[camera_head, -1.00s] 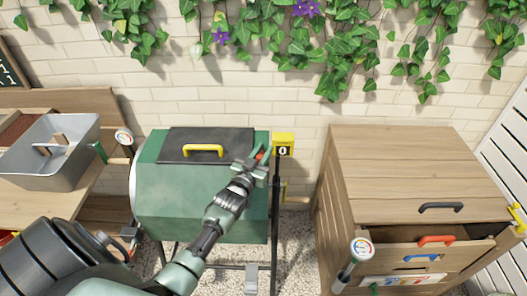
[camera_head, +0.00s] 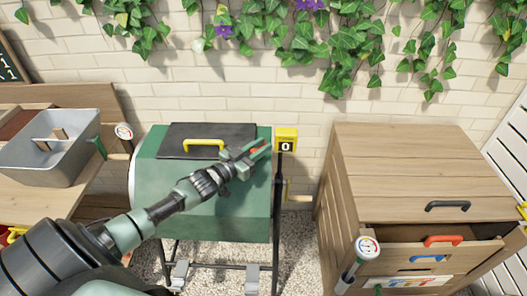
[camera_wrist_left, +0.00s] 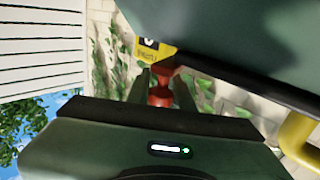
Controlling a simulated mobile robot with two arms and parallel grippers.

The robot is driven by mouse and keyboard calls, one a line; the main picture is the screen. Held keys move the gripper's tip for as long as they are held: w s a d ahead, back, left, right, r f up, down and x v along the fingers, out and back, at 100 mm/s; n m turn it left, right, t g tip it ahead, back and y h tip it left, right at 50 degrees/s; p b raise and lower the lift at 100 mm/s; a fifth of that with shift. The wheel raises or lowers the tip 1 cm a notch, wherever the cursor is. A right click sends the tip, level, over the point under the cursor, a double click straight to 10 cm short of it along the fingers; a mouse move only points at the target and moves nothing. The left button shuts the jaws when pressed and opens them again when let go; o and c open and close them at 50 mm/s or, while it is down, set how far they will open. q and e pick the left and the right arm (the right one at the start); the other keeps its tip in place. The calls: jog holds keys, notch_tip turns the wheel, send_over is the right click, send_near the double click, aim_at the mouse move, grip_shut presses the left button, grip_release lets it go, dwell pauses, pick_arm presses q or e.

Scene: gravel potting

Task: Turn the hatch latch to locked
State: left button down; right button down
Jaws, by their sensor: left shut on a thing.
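The dark hatch (camera_head: 225,134) with a yellow handle (camera_head: 204,142) lies closed on top of the green drum (camera_head: 205,210). The red latch (camera_head: 255,151) is by the hatch's right end, mostly hidden by my left gripper (camera_head: 259,149). In the left wrist view the red latch (camera_wrist_left: 159,92) stands between the two fingers of my left gripper (camera_wrist_left: 161,88), which is shut on it. The latch's exact angle cannot be told. My right gripper is not in view.
A yellow counter box (camera_head: 286,139) reading 0 stands on a post just right of the latch. A grey tub (camera_head: 60,178) sits on the bench at left. A wooden cabinet (camera_head: 420,170) with a partly open drawer stands at right. Gravel lies below.

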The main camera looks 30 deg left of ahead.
aim_at(252, 150)
pick_arm(q)
jog(key=shift+s+a+f+m+h+b, duration=0.1)
jog(key=shift+a+m+h+b, duration=0.1)
jog(key=shift+m+h+b, duration=0.25)
jog(key=shift+a+f+m+h+b, duration=0.15)
jog(key=shift+m+h+b, duration=0.1)
jog(key=shift+h+b, duration=0.35)
jog(key=shift+a+r+m+g+h+b, duration=0.1)
jog(key=shift+r+m+g+h+b, duration=0.2)
jog(key=shift+g+h, duration=0.15)
jog(key=c, duration=1.3)
grip_release()
jog(key=v, duration=0.6)
jog(key=shift+f+b, duration=0.2)
jog(key=shift+b, duration=0.1)
jog(key=shift+v, duration=0.95)
